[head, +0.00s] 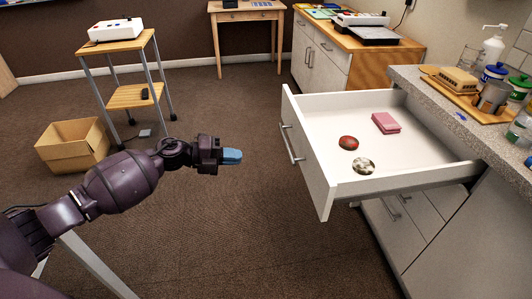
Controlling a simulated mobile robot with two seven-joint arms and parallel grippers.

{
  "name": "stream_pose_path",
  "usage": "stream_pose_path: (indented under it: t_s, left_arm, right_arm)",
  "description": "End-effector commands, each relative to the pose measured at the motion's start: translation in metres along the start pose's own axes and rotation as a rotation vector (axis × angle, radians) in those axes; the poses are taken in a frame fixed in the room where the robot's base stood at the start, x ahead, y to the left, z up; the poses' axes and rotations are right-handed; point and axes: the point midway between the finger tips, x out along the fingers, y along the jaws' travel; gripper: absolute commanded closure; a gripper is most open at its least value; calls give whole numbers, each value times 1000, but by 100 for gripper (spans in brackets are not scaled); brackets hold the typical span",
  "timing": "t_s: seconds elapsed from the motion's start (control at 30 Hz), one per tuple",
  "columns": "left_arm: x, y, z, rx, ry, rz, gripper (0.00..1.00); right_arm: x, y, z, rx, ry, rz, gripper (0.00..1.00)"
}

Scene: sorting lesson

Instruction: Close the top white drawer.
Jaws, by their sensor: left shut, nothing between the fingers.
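The top white drawer (320,180) is pulled far out from under the speckled grey counter (448,108) on the right. Its front panel with a metal bar handle (291,143) faces left. Inside lie a red round object (348,143), a grey-and-white patterned round object (364,166) and a pink block (386,123). My left gripper (232,157) has blue fingertips, is shut and empty, and points right toward the drawer front. A gap of floor shows between it and the handle. My right gripper is not in view.
Cabinet doors with handles (392,212) sit below the drawer. The counter holds a wooden tray, bottles and a metal cup (493,97). A cardboard box (72,147) and a wheeled trolley (133,95) stand at left. Brown carpet (225,225) is clear in the middle.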

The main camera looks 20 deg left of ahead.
Motion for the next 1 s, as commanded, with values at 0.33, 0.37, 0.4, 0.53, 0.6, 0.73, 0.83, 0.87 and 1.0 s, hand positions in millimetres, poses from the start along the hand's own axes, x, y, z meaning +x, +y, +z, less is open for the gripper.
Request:
stream_pose_path:
  t_s: [0.33,0.37,0.4,0.53,0.6,0.73,0.83,0.87,1.0]
  left_arm:
    - [54,2,1,-5,-2,-3,100]
    - [60,2,0,-5,-1,-3,100]
    - [66,3,0,-4,0,-2,100]
    - [89,3,1,-5,-2,-2,100]
    - [101,3,0,-4,-1,-2,100]
    - [118,2,1,-5,-2,-2,100]
    - [127,2,1,-5,-3,-1,100]
    - [130,2,1,-5,-3,-1,100]
    - [135,1,1,-4,-3,-1,100]
  right_arm:
    - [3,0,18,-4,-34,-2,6]
    - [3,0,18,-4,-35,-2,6]
    - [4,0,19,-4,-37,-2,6]
    - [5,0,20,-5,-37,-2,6]
    - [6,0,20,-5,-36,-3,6]
    - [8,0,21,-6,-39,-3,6]
    - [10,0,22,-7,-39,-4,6]
    - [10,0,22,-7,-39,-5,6]
    - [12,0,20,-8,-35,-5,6]
